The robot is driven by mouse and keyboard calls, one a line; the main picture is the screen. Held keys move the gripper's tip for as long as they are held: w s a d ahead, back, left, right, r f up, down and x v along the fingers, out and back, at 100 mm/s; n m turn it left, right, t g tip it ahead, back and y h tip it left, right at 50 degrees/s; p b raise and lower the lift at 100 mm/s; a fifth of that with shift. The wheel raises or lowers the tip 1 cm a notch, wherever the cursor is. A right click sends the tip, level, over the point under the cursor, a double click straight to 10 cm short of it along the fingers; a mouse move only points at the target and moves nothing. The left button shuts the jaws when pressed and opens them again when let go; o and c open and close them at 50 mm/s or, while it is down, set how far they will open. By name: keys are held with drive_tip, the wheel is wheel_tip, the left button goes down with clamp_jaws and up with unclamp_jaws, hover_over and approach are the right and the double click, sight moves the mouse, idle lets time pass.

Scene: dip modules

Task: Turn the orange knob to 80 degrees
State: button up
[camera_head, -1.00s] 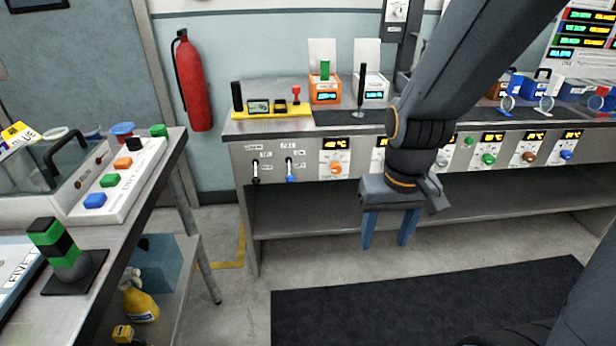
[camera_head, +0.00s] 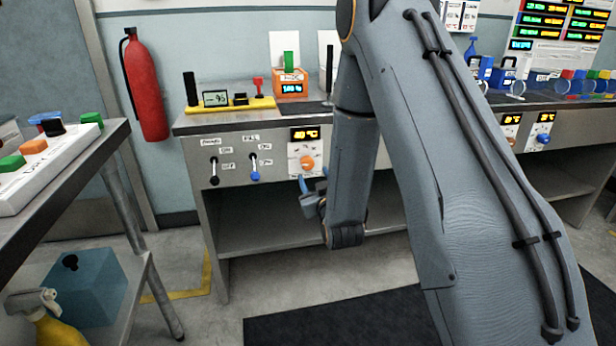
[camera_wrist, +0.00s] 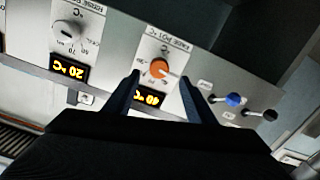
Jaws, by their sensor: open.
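The orange knob (camera_head: 307,163) is on a white plate on the bench's front panel. The display above it (camera_head: 305,134) reads 40 °C. In the wrist view the orange knob (camera_wrist: 158,67) appears upside down, between the two blue fingers of my gripper (camera_wrist: 160,78). The fingers are open and spread to either side of it, and I see no contact. In the head view my gripper (camera_head: 312,187) is just below the knob, partly hidden by my own arm.
Left of the knob are a black-handled switch (camera_head: 214,168) and a blue-handled switch (camera_head: 255,165). The wrist view shows a grey knob (camera_wrist: 68,31) beside it, with a display reading 20 °C (camera_wrist: 70,71). A side table (camera_head: 70,160) stands at left.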

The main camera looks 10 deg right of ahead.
sight(309, 166)
drive_tip(key=shift+t, duration=0.3)
drive_tip(key=w, duration=0.8)
drive_tip(key=shift+b, duration=0.4)
drive_tip(key=c, duration=1)
drive_tip(key=shift+c, duration=0.2)
